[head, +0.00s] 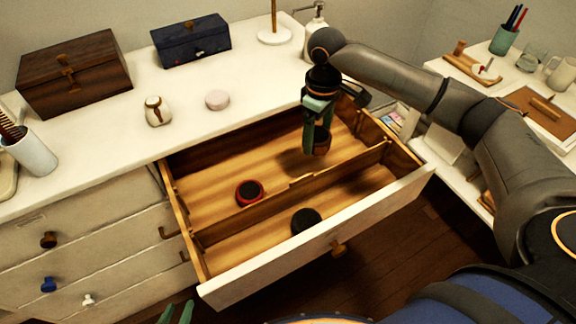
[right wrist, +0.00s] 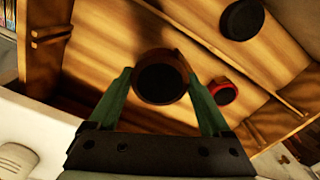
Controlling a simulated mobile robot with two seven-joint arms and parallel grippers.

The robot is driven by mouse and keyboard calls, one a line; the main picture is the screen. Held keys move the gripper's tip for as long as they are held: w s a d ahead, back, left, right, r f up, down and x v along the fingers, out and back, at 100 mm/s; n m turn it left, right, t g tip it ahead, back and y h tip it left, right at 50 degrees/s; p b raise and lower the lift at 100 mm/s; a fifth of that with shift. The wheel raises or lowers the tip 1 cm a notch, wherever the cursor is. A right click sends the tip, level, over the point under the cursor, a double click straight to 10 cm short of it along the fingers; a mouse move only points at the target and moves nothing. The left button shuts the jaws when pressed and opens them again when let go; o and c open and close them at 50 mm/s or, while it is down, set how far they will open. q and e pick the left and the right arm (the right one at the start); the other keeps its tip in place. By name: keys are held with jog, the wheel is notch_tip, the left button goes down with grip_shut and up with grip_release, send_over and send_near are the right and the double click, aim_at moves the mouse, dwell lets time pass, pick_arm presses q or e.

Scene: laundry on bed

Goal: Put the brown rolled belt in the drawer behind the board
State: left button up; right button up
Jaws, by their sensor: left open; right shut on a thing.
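My right gripper (head: 318,143) is shut on the brown rolled belt (head: 322,143). It holds the belt over the right part of the open drawer (head: 290,265), on the far side of the long wooden board (head: 345,168) that divides it. In the right wrist view the belt (right wrist: 161,78) sits between the two green fingers, its dark face toward the camera. I cannot tell whether the belt touches the drawer floor. My left gripper (head: 178,313) is open and empty at the bottom edge of the head view, with only its fingertips showing.
A red-and-black roll (head: 249,192) lies in the far compartment, left of the belt. A black roll (head: 306,221) lies in the near compartment. The white dresser top (head: 200,110) holds a brown box (head: 75,75), a blue box (head: 191,42) and small items.

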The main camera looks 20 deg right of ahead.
aim_at(320, 167)
jog(key=shift+w+d+f, duration=0.25)
jog(key=shift+d, duration=0.35)
jog(key=shift+w+d+f, duration=0.2)
jog(key=shift+d+f, duration=0.05)
jog(key=shift+d, duration=0.3)
notch_tip(320, 167, down, 4)
jog(key=shift+r+b, duration=0.1)
jog(key=shift+b, duration=0.45)
jog(key=shift+f+b, duration=0.45)
jog(key=shift+f, duration=2.4)
jog(key=shift+f, duration=0.1)
jog(key=o, duration=1.3)
notch_tip(320, 167, up, 12)
jog(key=shift+r+p, duration=0.15)
jog(key=shift+p, duration=0.95)
